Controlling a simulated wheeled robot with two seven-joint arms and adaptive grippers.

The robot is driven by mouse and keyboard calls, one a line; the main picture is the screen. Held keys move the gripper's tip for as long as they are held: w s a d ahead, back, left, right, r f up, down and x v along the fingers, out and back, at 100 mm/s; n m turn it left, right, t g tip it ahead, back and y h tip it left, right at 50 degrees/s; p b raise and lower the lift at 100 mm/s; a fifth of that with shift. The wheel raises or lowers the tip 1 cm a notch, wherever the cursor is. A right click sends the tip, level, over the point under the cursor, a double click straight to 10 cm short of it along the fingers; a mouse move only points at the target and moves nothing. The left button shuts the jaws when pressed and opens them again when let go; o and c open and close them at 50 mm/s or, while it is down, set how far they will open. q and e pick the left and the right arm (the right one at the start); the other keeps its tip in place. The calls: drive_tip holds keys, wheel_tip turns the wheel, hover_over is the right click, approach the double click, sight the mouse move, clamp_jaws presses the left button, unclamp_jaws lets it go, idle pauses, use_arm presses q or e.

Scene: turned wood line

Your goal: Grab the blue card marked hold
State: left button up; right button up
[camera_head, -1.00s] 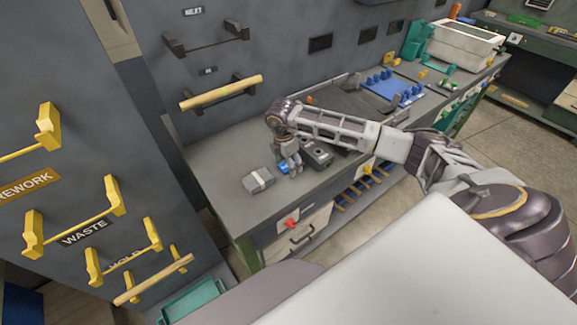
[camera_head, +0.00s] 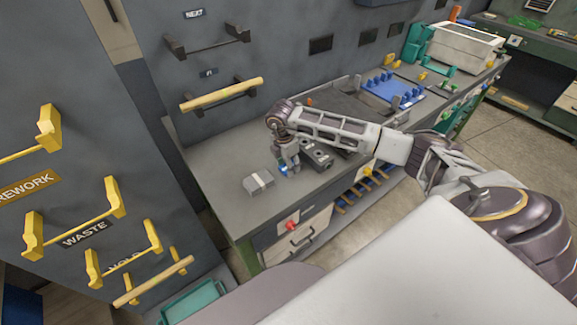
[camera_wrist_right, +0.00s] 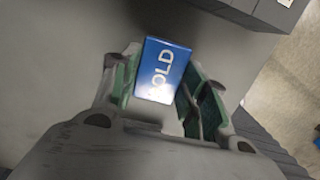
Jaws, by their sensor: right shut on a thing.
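The blue card (camera_wrist_right: 162,70) with white lettering, of which "OLD" reads clearly, is between the fingers of my right gripper (camera_wrist_right: 164,92) in the right wrist view. The green-padded fingers are shut on it, one on each side. In the head view my right gripper (camera_head: 287,168) points down at the bench top, and only a small blue bit of the card (camera_head: 284,170) shows by the fingertips. I cannot tell whether the card touches the bench. My left gripper is not in view.
A grey block with a pale band (camera_head: 258,183) lies left of the gripper on the bench (camera_head: 215,160). A dark box (camera_head: 318,155) stands close on the right. Yellow racks labelled rework, waste (camera_head: 85,233) and hold are on the left panel. The bench's front left is clear.

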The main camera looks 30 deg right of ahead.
wheel_tip(320, 180, up, 10)
drive_tip(key=b, duration=0.1)
idle(0.5)
